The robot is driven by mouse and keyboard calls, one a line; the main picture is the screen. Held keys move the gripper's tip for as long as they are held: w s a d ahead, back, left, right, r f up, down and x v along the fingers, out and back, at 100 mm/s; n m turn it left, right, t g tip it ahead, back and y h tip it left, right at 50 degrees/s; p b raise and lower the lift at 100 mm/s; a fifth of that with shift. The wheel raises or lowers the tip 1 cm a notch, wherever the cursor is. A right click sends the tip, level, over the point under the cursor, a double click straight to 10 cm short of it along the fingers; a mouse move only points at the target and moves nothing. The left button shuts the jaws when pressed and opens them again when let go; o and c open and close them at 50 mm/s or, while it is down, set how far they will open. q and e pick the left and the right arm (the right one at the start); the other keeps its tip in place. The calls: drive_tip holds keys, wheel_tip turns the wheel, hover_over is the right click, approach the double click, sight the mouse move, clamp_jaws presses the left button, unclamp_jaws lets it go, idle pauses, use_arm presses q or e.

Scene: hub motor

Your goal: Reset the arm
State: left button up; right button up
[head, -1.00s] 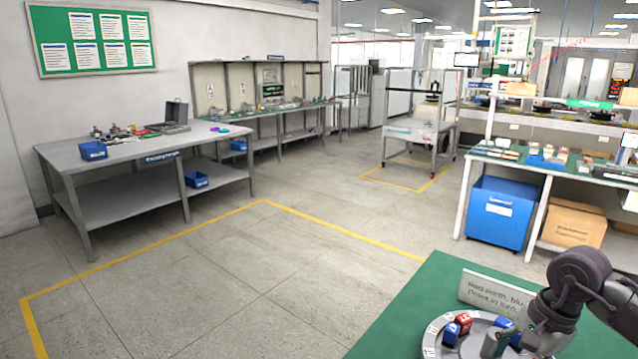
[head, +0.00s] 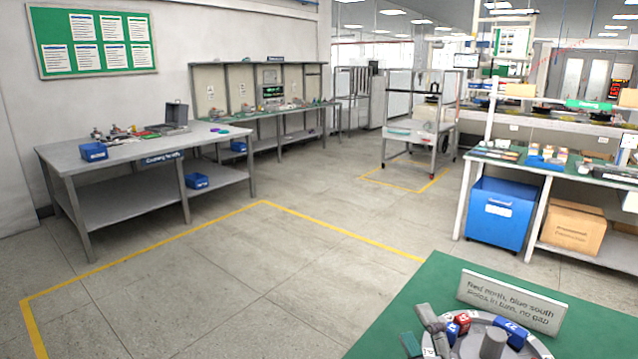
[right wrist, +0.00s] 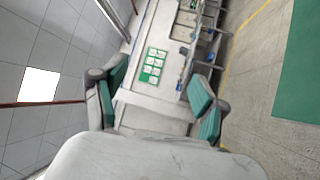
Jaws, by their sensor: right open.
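My right gripper (head: 420,332) shows at the bottom of the head view, at the left edge of a pale ring (head: 540,346) on the green worktop (head: 430,280). Its two fingers are apart. The right wrist view also shows this gripper (right wrist: 158,86), open, with teal pads and nothing between them. A red block (head: 462,321), a blue block (head: 453,333) and another blue block (head: 512,332) sit on the ring. A grey cylinder (head: 494,342) stands at the ring's middle. The frame edge cuts off the ring's near side. My left gripper is not in view.
A sign (head: 513,301) reading "Red north, blue south" stands behind the ring. Open floor (head: 230,290) with yellow lines lies to the left. A workbench (head: 140,160) stands farther off. A bench with a blue bin (head: 500,212) and cardboard box (head: 572,226) stands at the right.

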drive_tip(key=s+d+f+m+g+h, duration=0.35)
drive_tip(key=f+m, duration=0.25)
drive_tip(key=f, duration=0.2)
drive_tip(key=s+d+f+m+g+h, duration=0.35)
drive_tip(key=s+f+m, duration=0.2)
drive_tip(key=f, duration=0.25)
drive_tip(key=s+a+f+m+g+y, duration=0.1)
drive_tip(key=s+f+m+g, duration=0.2)
drive_tip(key=s+f+g, duration=0.35)
drive_tip(key=s+a+f+m+g+y, duration=0.1)
drive_tip(key=s+a+f+m+g, duration=0.15)
drive_tip(key=s, duration=0.65)
drive_tip(key=s+d+f+g, duration=0.1)
drive_tip(key=s+f, duration=0.1)
drive_tip(key=f, duration=1.3)
drive_tip(key=s+f+g, duration=0.1)
drive_tip(key=s+f, duration=0.1)
drive_tip(key=f, duration=1.2)
drive_tip(key=s+d+f, duration=0.2)
drive_tip(key=s+f, duration=1.2)
drive_tip(key=s, duration=0.1)
drive_tip(key=shift+d+g, duration=0.4)
